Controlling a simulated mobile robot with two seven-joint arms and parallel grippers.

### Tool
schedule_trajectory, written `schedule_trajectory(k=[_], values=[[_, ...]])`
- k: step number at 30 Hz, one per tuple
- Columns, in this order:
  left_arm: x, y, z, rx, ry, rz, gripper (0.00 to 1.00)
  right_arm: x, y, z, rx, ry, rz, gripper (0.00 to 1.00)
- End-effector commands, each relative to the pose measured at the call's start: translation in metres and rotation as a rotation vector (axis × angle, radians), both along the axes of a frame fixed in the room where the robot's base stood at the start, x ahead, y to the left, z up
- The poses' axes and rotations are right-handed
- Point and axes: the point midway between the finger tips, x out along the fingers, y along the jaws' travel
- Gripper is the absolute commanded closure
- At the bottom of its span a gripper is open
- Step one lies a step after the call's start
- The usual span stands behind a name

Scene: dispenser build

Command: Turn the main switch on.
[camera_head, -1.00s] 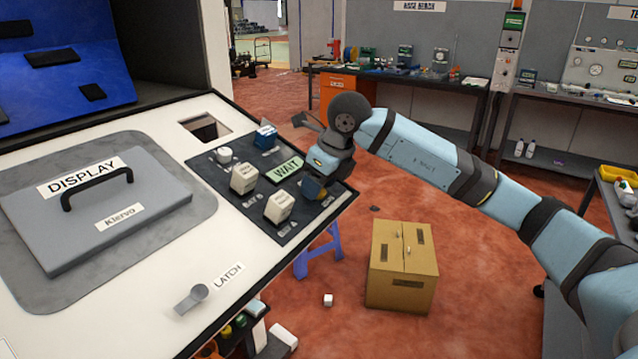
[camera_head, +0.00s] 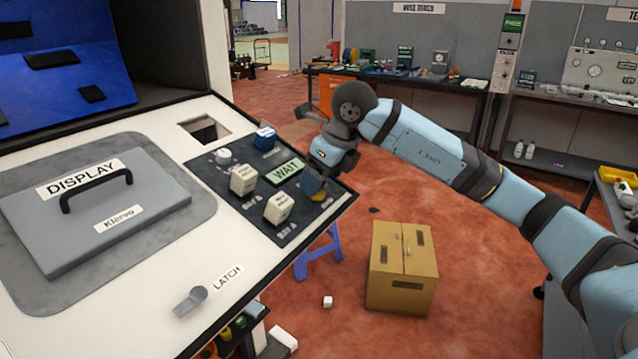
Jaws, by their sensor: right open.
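The black control panel (camera_head: 232,199) sits at the right edge of the white counter. It carries a round white knob (camera_head: 223,156), a blue switch block (camera_head: 264,139) and two white blocks, one (camera_head: 243,179) behind the other (camera_head: 278,207). I cannot read which one is labelled as the main switch. My right gripper (camera_head: 315,186) is open, pointing down just above that corner control; I cannot tell whether it touches it. My left gripper is not in view.
A green WAIT sign (camera_head: 285,171) lies on the panel. Left of it are a grey DISPLAY cover (camera_head: 120,220) with a black handle and a grey latch lever (camera_head: 191,301). A cardboard box (camera_head: 402,265) stands on the red floor below. A square opening (camera_head: 204,130) lies behind the panel.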

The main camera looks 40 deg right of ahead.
Motion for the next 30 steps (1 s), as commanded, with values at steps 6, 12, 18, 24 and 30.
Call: schedule_trajectory(k=[6, 12, 18, 24, 30], values=[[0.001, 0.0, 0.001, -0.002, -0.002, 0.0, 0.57, -0.017, -0.008, 0.049, 0.0, -0.005, 0.0, 0.23], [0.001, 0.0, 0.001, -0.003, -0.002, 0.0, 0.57, -0.032, -0.013, 0.085, 0.001, -0.004, 0.0, 0.23], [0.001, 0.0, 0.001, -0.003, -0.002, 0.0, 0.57, -0.039, -0.016, 0.104, 0.0, -0.001, 0.0, 0.23], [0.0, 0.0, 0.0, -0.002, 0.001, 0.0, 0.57, -0.04, -0.017, 0.107, 0.0, 0.0, 0.0, 0.23], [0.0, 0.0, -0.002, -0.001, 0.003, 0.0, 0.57, -0.04, -0.017, 0.107, 0.0, 0.0, 0.0, 0.23]])
